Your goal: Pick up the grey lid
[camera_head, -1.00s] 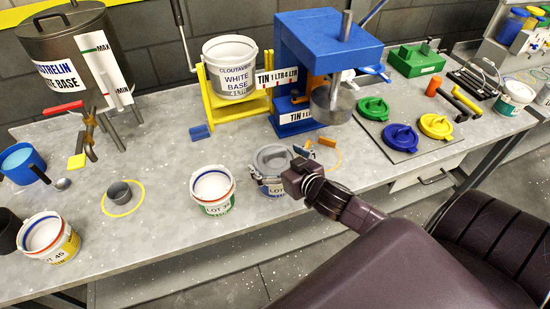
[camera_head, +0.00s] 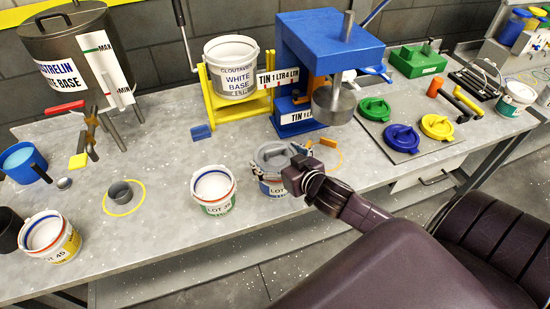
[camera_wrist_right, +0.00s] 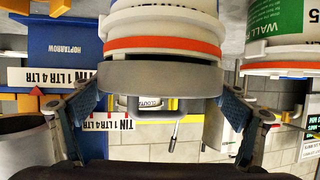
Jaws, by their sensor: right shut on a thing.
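The grey lid (camera_head: 274,156) is on or just above the mouth of a white pail (camera_head: 268,187) near the front of the bench. In the right wrist view the lid shows as a grey band (camera_wrist_right: 160,79) against the pail's orange-striped rim (camera_wrist_right: 160,47). My right gripper (camera_head: 299,171) is at the lid's right side in the head view. Its two fingers lie on either side of the lid in the wrist view, shut on it. Whether a gap separates lid and pail is unclear. My left gripper is not in view.
An open pail (camera_head: 213,190) stands just left. The blue press (camera_head: 322,60) and yellow stand (camera_head: 236,108) are behind. Green, blue and yellow lids (camera_head: 402,138) lie to the right. An orange block (camera_head: 328,142) is close behind my gripper.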

